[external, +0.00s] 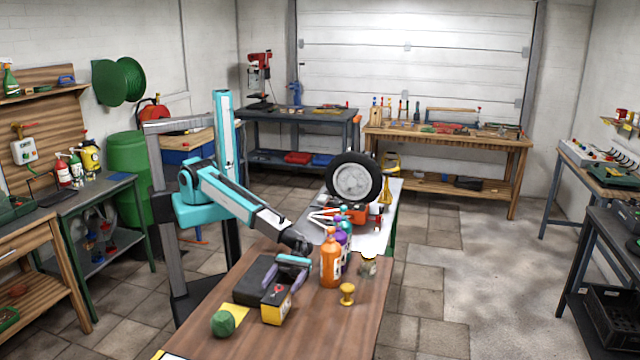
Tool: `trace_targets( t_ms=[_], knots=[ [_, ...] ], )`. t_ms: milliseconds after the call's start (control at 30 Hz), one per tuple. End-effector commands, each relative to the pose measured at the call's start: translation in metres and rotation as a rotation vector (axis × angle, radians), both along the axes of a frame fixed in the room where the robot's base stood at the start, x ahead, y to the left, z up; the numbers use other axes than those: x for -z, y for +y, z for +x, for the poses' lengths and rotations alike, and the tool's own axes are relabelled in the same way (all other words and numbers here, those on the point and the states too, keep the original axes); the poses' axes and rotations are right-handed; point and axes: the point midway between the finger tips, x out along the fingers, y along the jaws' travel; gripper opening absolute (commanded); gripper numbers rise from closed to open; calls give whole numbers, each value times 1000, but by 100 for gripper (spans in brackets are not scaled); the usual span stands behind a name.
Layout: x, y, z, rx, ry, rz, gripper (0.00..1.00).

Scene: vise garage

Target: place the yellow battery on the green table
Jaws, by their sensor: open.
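The yellow battery (276,309), a box with a yellow side, dark parts and a red spot on top, stands on the brown wooden table (330,325) in the foreground. My gripper (286,274) is open, pointing down just above and around the battery's upper part. I cannot tell whether its fingers touch it. Two tables show green: a white-topped one (395,195) with a green leg behind the brown table, and a dark-topped one (75,205) with a green frame at the left.
An orange bottle (330,262), a jar (368,267) and a yellow knob-shaped object (347,293) stand right of my gripper. A black case (252,273) and a green ball (223,324) are to the left. A wheel (355,180) and red tools crowd the white-topped table.

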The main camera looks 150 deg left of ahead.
Motion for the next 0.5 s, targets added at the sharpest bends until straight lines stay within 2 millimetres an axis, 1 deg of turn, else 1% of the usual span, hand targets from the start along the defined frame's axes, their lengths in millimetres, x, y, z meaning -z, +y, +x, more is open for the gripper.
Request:
trace_targets(
  t_ms=[167, 333, 500],
  knots=[
    [-2, -6, 11, 0, 0, 0, 73],
    [-3, -18, 27, 2, 0, 0, 73],
    [-2, -30, 38, 1, 0, 0, 73]
  ],
)
